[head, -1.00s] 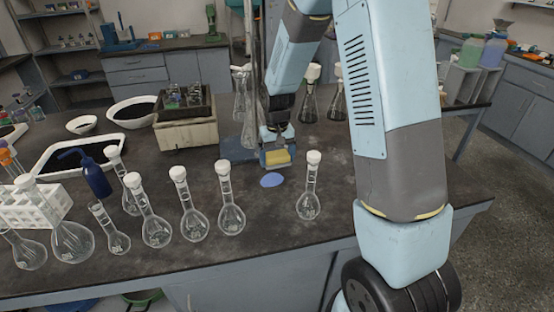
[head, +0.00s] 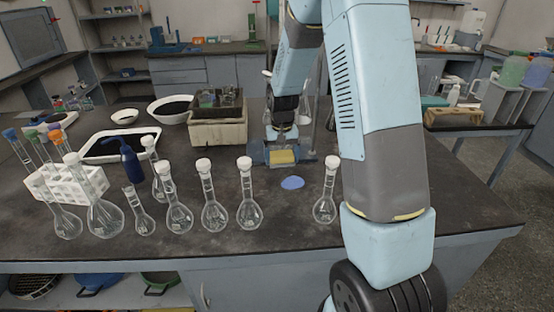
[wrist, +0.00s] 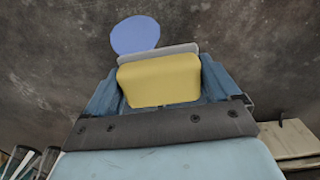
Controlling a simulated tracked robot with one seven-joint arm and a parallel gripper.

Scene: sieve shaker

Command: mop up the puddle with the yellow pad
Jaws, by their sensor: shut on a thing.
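The yellow pad (head: 283,157) is held between the fingers of my gripper (head: 282,158), above the dark bench top. In the wrist view the pad (wrist: 160,80) fills the space between the two blue fingers of my gripper (wrist: 160,85), with a thin grey-white layer along its far edge. The puddle (head: 292,183) is a small blue oval on the bench, in front of and slightly right of the pad in the head view. In the wrist view the puddle (wrist: 136,35) shows just beyond the pad, partly hidden by it. Pad and puddle look apart.
Several stoppered flasks stand along the bench front; one flask (head: 326,195) is right of the puddle and another (head: 249,200) is left of it. A box-like apparatus (head: 219,131) is behind left. A blue wash bottle (head: 131,162) and white rack (head: 68,186) are further left.

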